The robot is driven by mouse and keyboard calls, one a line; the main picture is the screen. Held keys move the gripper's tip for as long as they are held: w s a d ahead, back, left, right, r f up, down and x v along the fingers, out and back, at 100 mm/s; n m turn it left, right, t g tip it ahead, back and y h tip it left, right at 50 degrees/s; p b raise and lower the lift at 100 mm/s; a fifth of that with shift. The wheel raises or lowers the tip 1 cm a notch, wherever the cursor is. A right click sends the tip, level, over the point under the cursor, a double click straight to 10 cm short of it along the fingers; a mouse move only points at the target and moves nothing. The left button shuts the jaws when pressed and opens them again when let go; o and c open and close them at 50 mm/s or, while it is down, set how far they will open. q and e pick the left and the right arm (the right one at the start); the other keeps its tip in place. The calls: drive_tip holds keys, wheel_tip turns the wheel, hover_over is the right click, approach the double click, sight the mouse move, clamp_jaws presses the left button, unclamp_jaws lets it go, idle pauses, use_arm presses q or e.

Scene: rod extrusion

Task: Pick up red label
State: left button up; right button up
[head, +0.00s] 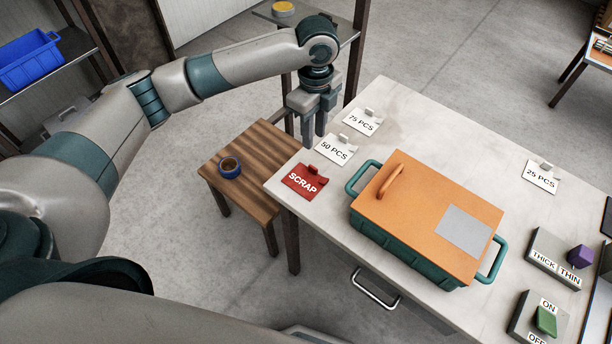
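The red label (305,181), marked SCRAP with a small red clip-like tab on top, lies near the left corner of the light table. My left gripper (314,132) hangs fingers down above and beyond the label, near the table's left edge. Its fingers look apart with a narrow gap, and nothing shows between them. It does not touch the red label. My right gripper is not in view.
White labels 50 PCS (334,150) and 75 PCS (361,121) lie beyond the red one; 25 PCS (541,177) lies farther right. An orange-lidded green case (420,215) stands close by.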

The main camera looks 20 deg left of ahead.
use_arm(q)
drive_tip(key=p, duration=0.1)
hover_over(313, 167)
wheel_tip(313, 167, down, 4)
drive_tip(key=shift+w+a+f, duration=0.1)
drive_tip(key=shift+w+f, duration=0.35)
drive_tip(key=shift+f, duration=0.4)
drive_tip(key=shift+s+f+p, duration=0.15)
drive_tip(key=shift+f+p, duration=0.1)
drive_tip(key=shift+p, duration=0.1)
drive_tip(key=f, duration=0.1)
drive_tip(key=f+p, duration=0.1)
drive_tip(key=f, duration=0.1)
drive_tip(key=shift+s+f+p, duration=0.35)
drive_tip(key=shift+f+p, duration=0.05)
drive_tip(key=shift+f, duration=0.4)
clamp_jaws()
